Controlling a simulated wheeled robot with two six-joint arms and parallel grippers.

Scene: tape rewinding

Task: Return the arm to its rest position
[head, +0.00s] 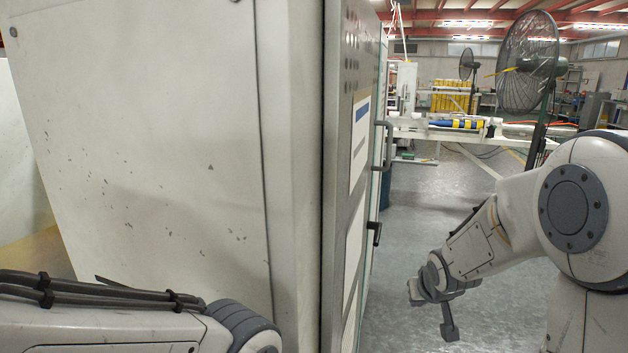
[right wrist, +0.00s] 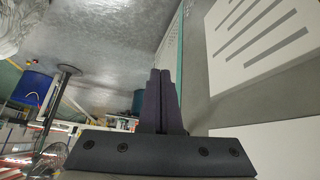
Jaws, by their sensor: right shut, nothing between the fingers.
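My right gripper (head: 449,330) hangs low at the right of the head view, over the grey floor, with its arm bent down from the right edge. In the right wrist view my right gripper (right wrist: 160,72) has its two dark fingers together with nothing between them. It is apart from the large white cabinet (head: 140,150), which fills the left and middle of the head view. Part of my left arm shows at the lower left in front of the cabinet; its gripper is out of view.
The cabinet's side panel has a handle (head: 376,233) and white labels (head: 360,140); a label (right wrist: 262,40) also shows in the right wrist view. A large black fan (head: 527,62) stands behind at the right. A long white table (head: 470,133) is at the back. Floor (head: 400,225) between is clear.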

